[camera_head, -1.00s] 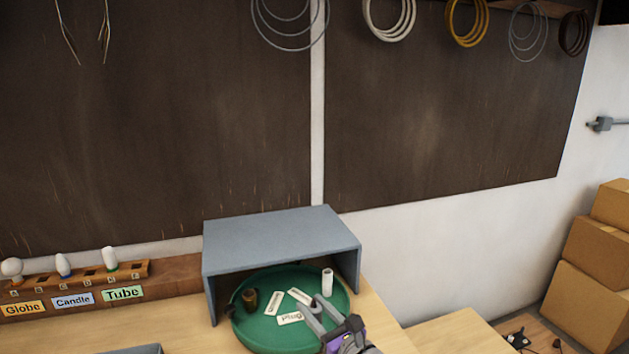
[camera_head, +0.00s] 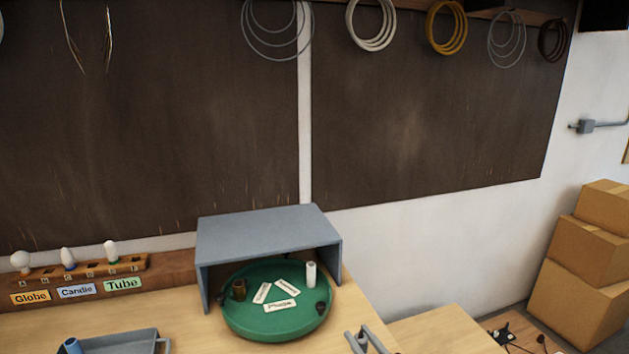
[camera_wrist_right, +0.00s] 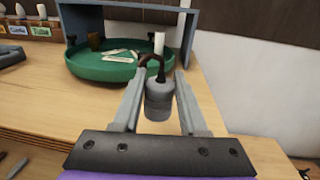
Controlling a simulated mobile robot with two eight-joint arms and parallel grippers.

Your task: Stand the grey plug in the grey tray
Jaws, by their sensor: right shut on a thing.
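The grey plug (camera_wrist_right: 159,100), a grey cylinder with a dark top and a curved dark cord stub, is between the fingers of my right gripper (camera_wrist_right: 158,80) in the wrist view. The gripper is shut on it, in the air in front of the green round tray. In the head view, only the fingertips of my right gripper (camera_head: 368,341) show at the bottom edge. The grey tray (camera_head: 140,339) is at the bottom left, partly cut off, with a blue cylinder (camera_head: 73,346) in it. My left gripper is out of view.
The green round tray (camera_head: 268,329) sits under a grey open-fronted cover (camera_head: 265,232). It holds labels, a white cylinder (camera_head: 311,274), a brown piece (camera_head: 239,290) and a small dark piece. A bulb rack (camera_head: 85,270) stands at the left. Bare tabletop lies left of the cover.

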